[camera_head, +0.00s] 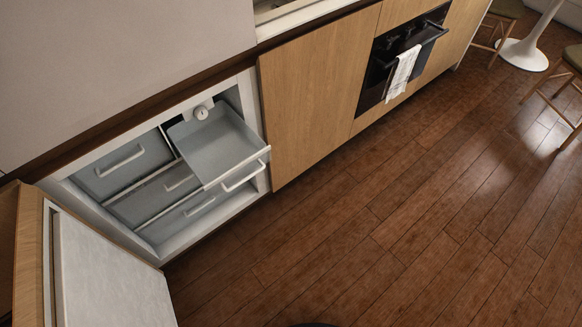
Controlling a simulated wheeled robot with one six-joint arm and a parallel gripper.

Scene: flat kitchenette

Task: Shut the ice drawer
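The open drawer that I take to be the ice drawer (208,147) is a shallow pale grey tray at the upper right inside the open white refrigerated cabinet (147,235). It is pulled out towards the room, past the other drawers, and looks empty. A white bar handle (243,177) shows just below its front edge; I cannot tell whether it belongs to this drawer or to one beneath. My gripper is not in view.
Other grey drawers, one at the upper left (120,168), sit pushed in. The cabinet door (108,270) stands open at lower left. An oven (402,55) with a towel (403,72) is further right. The wooden floor (340,220) is clear.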

